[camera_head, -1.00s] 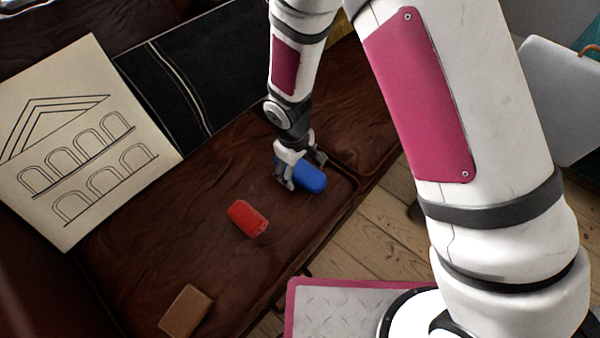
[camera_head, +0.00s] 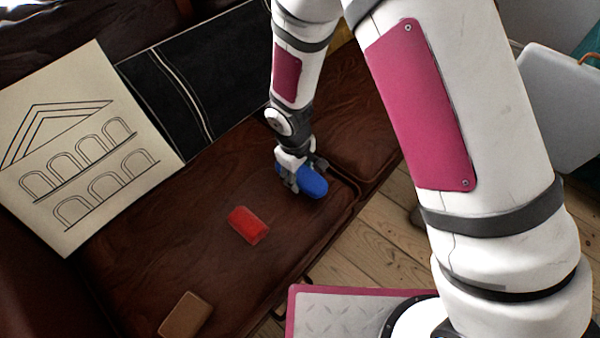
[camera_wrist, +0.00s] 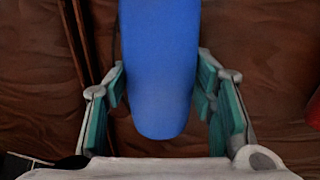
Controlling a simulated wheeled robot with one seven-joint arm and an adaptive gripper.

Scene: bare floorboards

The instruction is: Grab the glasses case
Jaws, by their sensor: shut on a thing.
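The blue glasses case (camera_head: 312,181) is a rounded, elongated object at the seat's right part in the head view. It fills the upper middle of the wrist view (camera_wrist: 160,70). My gripper (camera_head: 303,176) is shut on the case, with one finger on each side of it. In the wrist view its teal-padded fingers (camera_wrist: 162,100) flank the case near its rounded end. The case's far end runs out of the top of the wrist view. I cannot tell clearly whether the case is clear of the seat.
The brown leather sofa seat (camera_head: 150,250) lies under the case. A red object (camera_head: 248,225) and a brown block (camera_head: 185,314) lie on it toward the front left. A cream cushion with arch drawings (camera_head: 75,150) and a black cushion (camera_head: 210,80) lean behind. Floorboards (camera_head: 375,240) show at right.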

